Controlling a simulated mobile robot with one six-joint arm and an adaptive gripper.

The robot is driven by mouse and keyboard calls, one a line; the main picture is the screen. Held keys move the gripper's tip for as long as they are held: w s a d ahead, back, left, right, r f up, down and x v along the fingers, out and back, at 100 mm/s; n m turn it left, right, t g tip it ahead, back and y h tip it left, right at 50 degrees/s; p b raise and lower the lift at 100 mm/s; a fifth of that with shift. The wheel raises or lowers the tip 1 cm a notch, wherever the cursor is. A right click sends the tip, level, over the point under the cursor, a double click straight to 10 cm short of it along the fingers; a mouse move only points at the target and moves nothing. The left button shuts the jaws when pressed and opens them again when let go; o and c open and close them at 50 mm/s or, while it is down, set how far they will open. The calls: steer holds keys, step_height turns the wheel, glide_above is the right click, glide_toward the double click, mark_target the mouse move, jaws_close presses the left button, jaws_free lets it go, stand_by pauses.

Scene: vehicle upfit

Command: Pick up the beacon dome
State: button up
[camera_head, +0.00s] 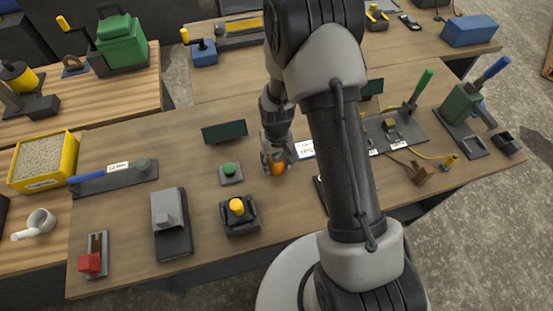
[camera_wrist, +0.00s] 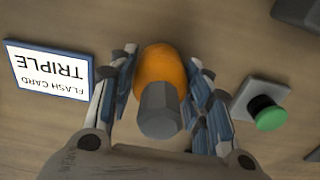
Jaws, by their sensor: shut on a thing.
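The beacon dome (camera_wrist: 160,72) is an orange rounded piece with a grey faceted stub, seen between my fingers in the wrist view. It also shows as a small orange patch in the head view (camera_head: 278,169), low over the wooden table. My gripper (camera_wrist: 163,92) is shut on it, with a blue-grey finger pad on each side. I cannot tell whether the dome touches the table.
A green button on a grey plate (camera_head: 231,173) stands left of my gripper. A "TRIPLE" flash card (camera_wrist: 52,70) lies on the other side. A yellow-topped black block (camera_head: 239,215) stands in front. A dark green board (camera_head: 224,131) stands behind.

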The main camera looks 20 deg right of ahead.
steer(key=shift+c, duration=0.6)
steer(key=shift+w+r, duration=0.1)
steer(key=shift+r, duration=0.45)
step_height(320, 180, up, 19)
steer(key=p, duration=0.3)
